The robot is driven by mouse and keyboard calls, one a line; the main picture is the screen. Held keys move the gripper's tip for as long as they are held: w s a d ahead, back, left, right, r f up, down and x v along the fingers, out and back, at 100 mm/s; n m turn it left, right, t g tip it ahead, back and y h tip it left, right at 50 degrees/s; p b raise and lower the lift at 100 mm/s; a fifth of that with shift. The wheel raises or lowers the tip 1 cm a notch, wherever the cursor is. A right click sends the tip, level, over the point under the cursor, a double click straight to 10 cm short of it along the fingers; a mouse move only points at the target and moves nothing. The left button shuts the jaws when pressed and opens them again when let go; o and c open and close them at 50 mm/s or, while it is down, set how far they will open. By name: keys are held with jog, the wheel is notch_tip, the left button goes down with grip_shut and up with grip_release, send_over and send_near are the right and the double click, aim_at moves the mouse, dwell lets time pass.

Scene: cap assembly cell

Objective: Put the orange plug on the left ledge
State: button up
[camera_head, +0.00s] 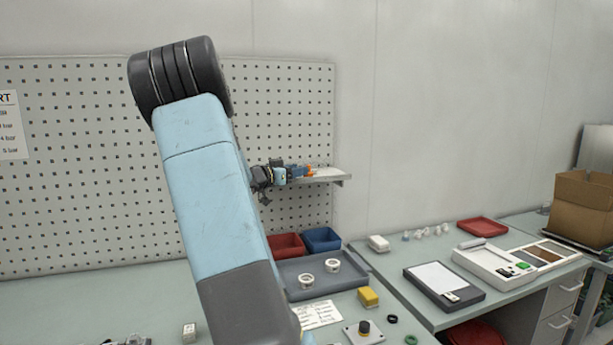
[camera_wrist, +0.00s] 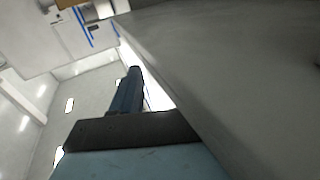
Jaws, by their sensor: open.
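A small orange thing (camera_head: 309,170), likely the orange plug, shows at the tip of my gripper (camera_head: 301,171) in the head view. It is just above a grey ledge (camera_head: 331,175) on the right end of the pegboard; I cannot tell whether it rests on it. My gripper is open, small and partly hidden among the wrist parts. No other ledge shows; my arm covers much of the pegboard. In the wrist view a large grey surface fills the right side, and the plug cannot be made out.
Below the ledge are a red bin (camera_head: 286,246) and a blue bin (camera_head: 321,240). A grey tray (camera_head: 300,285) holds two white rings. A yellow block (camera_head: 368,297) and a push-button box (camera_head: 363,333) stand in front. The wall is close behind the ledge.

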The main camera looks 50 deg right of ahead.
jog(key=shift+s+d+r, duration=0.15)
jog(key=shift+d, duration=1.25)
jog(key=shift+s+d+r, duration=0.1)
jog(key=shift+s+d, duration=0.05)
jog(key=shift+d, duration=1.2)
jog(key=shift+c, duration=0.2)
jog(key=c, duration=0.7)
jog(key=shift+r, duration=0.1)
